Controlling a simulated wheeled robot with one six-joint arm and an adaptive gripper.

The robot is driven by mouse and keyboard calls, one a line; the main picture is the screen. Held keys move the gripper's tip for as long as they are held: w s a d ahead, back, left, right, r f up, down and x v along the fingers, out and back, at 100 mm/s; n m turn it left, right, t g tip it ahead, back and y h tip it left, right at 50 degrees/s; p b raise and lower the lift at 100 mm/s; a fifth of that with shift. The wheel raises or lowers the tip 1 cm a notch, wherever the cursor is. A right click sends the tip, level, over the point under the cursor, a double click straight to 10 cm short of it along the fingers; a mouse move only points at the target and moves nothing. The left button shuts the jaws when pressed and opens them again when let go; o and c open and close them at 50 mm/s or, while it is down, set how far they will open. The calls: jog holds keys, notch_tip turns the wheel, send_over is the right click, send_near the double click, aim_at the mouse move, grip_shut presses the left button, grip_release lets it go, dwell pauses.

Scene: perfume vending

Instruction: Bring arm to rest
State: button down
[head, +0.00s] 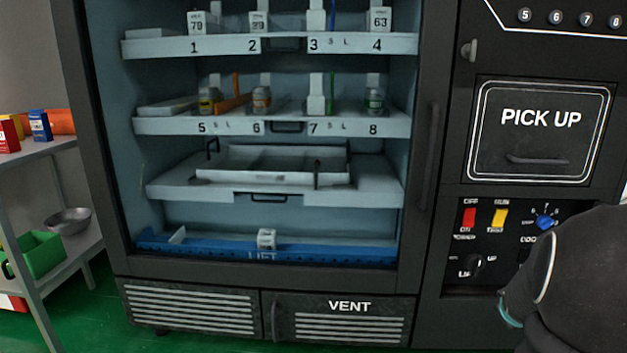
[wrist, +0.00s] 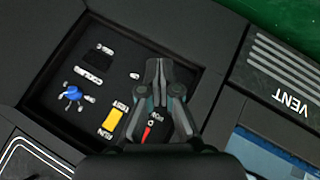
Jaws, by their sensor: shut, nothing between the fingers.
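My gripper (wrist: 158,72) shows in the wrist view with its fingers together and nothing between them. It is in front of the recessed control panel (wrist: 60,122) of the vending machine, and its fingers cover part of that panel. In the head view, part of my arm covers the lower right of the panel, and the gripper's fingers are not visible there. The panel carries a red switch (head: 469,218), a yellow switch (head: 499,218), a blue knob (head: 545,222) and a black lift knob (head: 474,264). Whether the fingers touch the panel cannot be told.
The vending machine's glass-fronted cabinet (head: 430,160) holds numbered shelves and a blue lift tray (head: 330,252) with a small white box (head: 267,239). The pick-up door (head: 541,145) is shut. A grey shelf rack (head: 45,150) stands at the left. Green floor (head: 90,330) shows below.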

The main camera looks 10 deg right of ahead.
jog(key=s+a+r+y+p, duration=0.2)
jog(key=s+a+r, duration=0.3)
jog(key=a, duration=0.7)
jog(key=s+a+r+y+p, duration=0.2)
jog(key=s+a+r+p, duration=0.2)
jog(key=a, duration=0.9)
jog(key=s+a+r+y+p, duration=0.2)
jog(key=s+a+r, duration=0.6)
jog(key=a+r, duration=0.2)
jog(key=a, duration=0.2)
jog(key=shift+a+r+g+p, duration=0.2)
jog(key=shift+a+g+p, duration=0.15)
jog(key=shift+g+p, duration=0.05)
